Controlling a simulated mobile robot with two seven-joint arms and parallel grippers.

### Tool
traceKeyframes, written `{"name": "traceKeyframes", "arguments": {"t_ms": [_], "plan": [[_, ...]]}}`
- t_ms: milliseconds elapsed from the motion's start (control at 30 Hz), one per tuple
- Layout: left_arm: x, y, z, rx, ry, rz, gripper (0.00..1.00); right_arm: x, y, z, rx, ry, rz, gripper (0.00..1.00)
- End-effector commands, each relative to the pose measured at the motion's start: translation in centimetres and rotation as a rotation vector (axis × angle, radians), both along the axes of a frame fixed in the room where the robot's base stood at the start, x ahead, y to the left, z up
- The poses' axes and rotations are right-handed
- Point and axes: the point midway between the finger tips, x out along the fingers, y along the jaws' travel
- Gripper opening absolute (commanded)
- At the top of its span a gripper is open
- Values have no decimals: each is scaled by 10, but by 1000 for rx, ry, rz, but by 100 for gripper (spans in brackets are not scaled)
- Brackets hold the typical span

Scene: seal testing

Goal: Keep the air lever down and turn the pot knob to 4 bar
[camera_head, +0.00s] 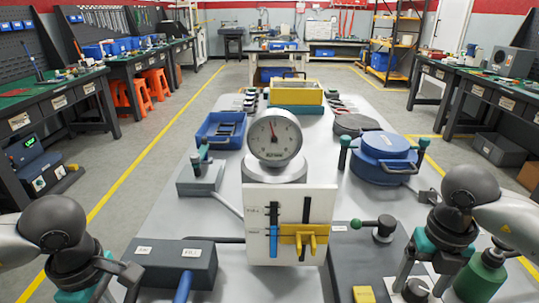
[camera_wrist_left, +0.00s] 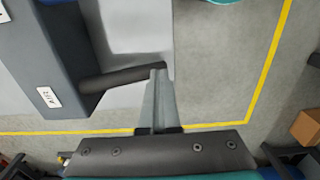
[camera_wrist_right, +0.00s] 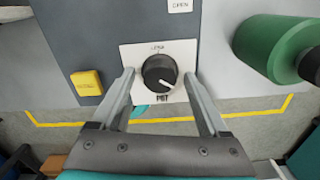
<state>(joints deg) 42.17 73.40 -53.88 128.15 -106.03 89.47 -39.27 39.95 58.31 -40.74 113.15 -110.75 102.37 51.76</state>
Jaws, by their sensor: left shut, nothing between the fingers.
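The pot knob (camera_wrist_right: 160,73) is black with a white pointer toward the lower right, on a white plate marked POT. My right gripper (camera_wrist_right: 158,80) is open, one finger on each side of the knob, with gaps visible. In the head view the right gripper (camera_head: 408,280) is at the lower right. A dark lever (camera_wrist_left: 125,80) sticks out of the grey box (camera_wrist_left: 60,60), which has a small label; I take it for the air lever. My left gripper (camera_wrist_left: 158,72) is shut and empty, its tips at the lever's end; contact is unclear. The gauge (camera_head: 275,137) needle points up, slightly left.
A yellow button (camera_wrist_right: 87,83) and a green cylinder (camera_wrist_right: 272,48) flank the pot knob. A white panel (camera_head: 290,200) with blue and yellow sliders stands mid-table. A blue round pot (camera_head: 382,155) stands behind, at right.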

Motion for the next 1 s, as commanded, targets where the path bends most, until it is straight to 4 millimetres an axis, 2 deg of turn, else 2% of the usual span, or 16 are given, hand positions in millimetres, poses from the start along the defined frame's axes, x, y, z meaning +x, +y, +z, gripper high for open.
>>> {"name": "traceKeyframes", "arguments": {"t_ms": [33, 167, 467, 1000], "plan": [[0, 0, -1, 0, 2, 0, 0, 0, 0, 0, 0, 0, 0, 84], [0, 0, -1, 0, 2, 0, 0, 0, 0, 0, 0, 0, 1, 99], [0, 0, -1, 0, 2, 0, 0, 0, 0, 0, -1, 0, 32, 100], [0, 0, -1, 0, 2, 0, 0, 0, 0, 0, 0, -1, 645, 100]]}}
